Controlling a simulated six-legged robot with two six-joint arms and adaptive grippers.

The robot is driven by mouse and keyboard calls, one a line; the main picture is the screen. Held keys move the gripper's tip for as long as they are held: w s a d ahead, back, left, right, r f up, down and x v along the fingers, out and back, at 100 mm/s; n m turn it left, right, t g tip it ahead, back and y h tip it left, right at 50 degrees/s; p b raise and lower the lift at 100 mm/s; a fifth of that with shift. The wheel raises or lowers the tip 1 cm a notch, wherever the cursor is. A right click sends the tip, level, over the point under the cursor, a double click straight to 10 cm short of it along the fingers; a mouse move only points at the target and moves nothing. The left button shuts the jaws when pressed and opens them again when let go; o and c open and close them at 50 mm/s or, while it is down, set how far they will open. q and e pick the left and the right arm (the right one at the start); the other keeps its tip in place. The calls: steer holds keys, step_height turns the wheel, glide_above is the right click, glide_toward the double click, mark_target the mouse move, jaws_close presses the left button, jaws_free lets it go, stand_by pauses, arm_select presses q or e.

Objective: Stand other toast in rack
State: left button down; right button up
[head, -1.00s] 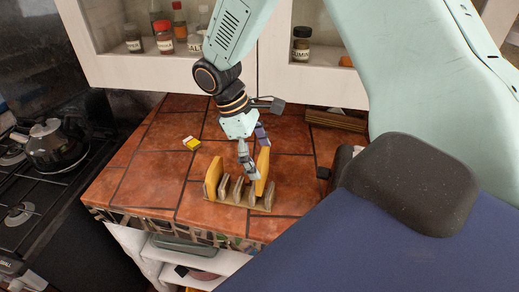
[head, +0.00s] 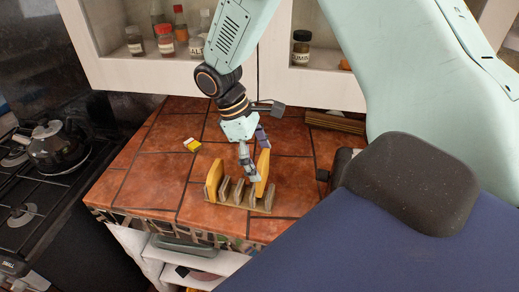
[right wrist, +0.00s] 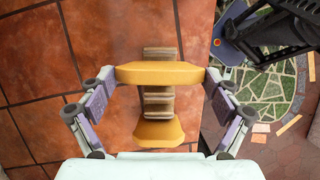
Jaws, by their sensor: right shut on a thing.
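The wooden toast rack (head: 240,200) stands on the tiled counter. One toast (head: 215,180) stands upright at its left end; it also shows low in the right wrist view (right wrist: 158,133). The other toast (head: 263,172) is upright at the rack's right end, and it is the near one in the right wrist view (right wrist: 160,73). My right gripper (head: 255,160) is shut on this toast, a finger at each of its side edges. Its lower edge is at rack level, but whether it rests in the slot I cannot tell. My left gripper is not in view.
A small yellow and white packet (head: 192,145) lies behind the rack to the left. A kettle (head: 55,148) stands on the stove at left. Spice jars stand in the cabinet behind. A slatted wooden thing (head: 335,122) lies at the back right. Tiles left of the rack are clear.

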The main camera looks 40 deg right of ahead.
steer(key=shift+p, duration=0.45)
stand_by(0.6)
steer(key=shift+f, duration=0.2)
steer(key=shift+f, duration=0.35)
steer(key=shift+f+b, duration=0.9)
steer(key=shift+f, duration=0.9)
steer(key=o, duration=0.5)
steer(key=shift+c, duration=0.2)
stand_by(0.5)
steer(key=v, duration=1.2)
